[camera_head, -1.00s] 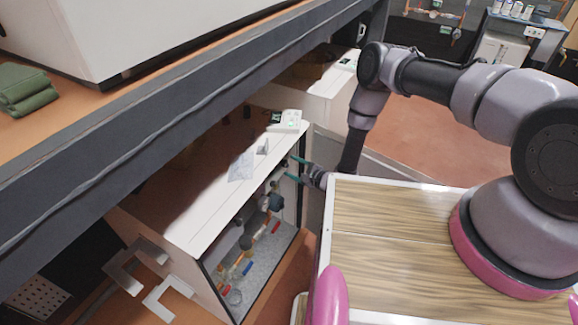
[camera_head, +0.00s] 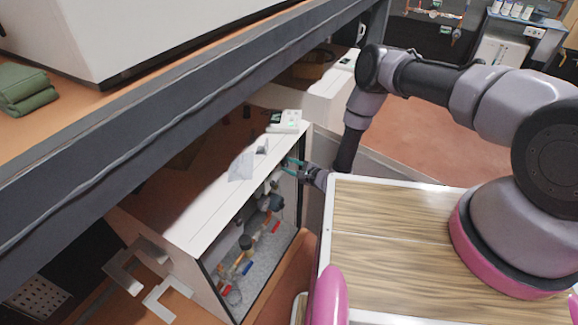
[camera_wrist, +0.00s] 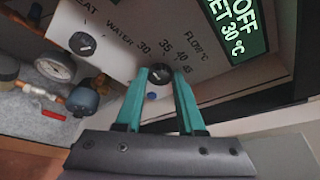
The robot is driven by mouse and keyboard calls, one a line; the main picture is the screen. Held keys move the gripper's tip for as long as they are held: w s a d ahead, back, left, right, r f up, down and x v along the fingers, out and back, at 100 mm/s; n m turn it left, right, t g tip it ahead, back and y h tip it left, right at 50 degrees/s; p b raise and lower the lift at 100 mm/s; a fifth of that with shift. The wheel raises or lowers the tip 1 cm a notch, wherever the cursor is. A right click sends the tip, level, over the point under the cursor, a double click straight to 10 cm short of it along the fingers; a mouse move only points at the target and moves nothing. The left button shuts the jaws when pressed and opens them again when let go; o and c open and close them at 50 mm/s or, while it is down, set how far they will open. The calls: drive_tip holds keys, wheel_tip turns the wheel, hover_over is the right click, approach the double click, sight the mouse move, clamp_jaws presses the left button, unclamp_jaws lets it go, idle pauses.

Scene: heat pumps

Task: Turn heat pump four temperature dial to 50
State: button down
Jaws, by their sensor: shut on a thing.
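The temperature dial (camera_wrist: 158,76) is a small black knob on the pale front panel of the heat pump (camera_head: 185,232). The panel has a FLOW °C scale with marks from 30 upward around the dial; part of the scale and the pointer are hard to read. My gripper (camera_wrist: 160,79) has its teal fingers on both sides of the dial, shut on it. In the head view, my gripper (camera_head: 292,166) reaches the far end of the heat pump's open front, and the dial is hidden. A display (camera_wrist: 238,28) reads OFF and SET 30 °C.
A second black knob (camera_wrist: 82,43) sits left of the dial. A gauge (camera_wrist: 55,68) and pipework are in the open cabinet. A shelf edge (camera_head: 190,115) runs above the heat pump. Open floor (camera_head: 440,140) lies beyond my arm.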

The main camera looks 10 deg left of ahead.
drive_tip(key=m+g, duration=0.2)
drive_tip(key=m, duration=0.1)
drive_tip(key=shift+w+d+r, duration=0.1)
drive_tip(key=shift+w+r, duration=0.05)
drive_tip(key=shift+w, duration=0.05)
drive_tip(key=shift+w+m+g+y, duration=0.1)
drive_tip(key=shift+m+g+y, duration=0.3)
drive_tip(key=shift+m+g, duration=0.85)
drive_tip(key=shift+m, duration=0.35)
drive_tip(key=c, duration=0.5)
unclamp_jaws()
wheel_tip(320, 180, up, 10)
